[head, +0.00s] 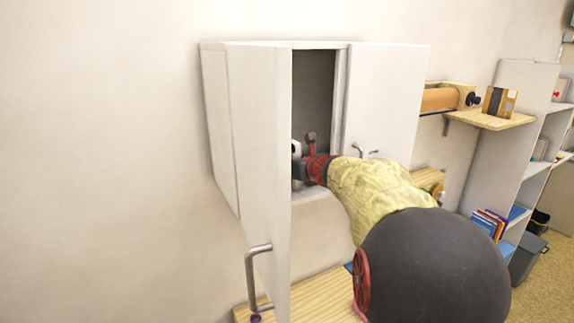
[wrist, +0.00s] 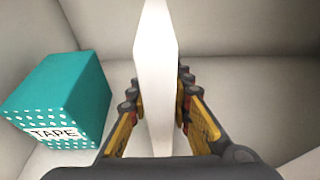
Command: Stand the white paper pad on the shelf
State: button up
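The white paper pad (wrist: 156,70) is seen edge-on in the wrist view, between the two fingers of my gripper (wrist: 157,95). The fingers press on its two broad faces. In the head view my gripper (head: 303,168) is inside the white wall cabinet, above its shelf floor (head: 312,194). A small white part beside the gripper may be the pad, but the cabinet door hides most of that area. The pad's lower edge is hidden, so I cannot tell whether it touches the shelf.
A teal box marked TAPE (wrist: 62,95) stands left of the pad, with a gap between them. Space right of the pad is clear. The left cabinet door (head: 262,150) stands open towards me; the right door (head: 385,95) is beside my arm.

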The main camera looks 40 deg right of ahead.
jog(key=o, duration=0.3)
jog(key=shift+f, duration=0.1)
jog(key=v, duration=1.2)
jog(key=shift+a, duration=0.1)
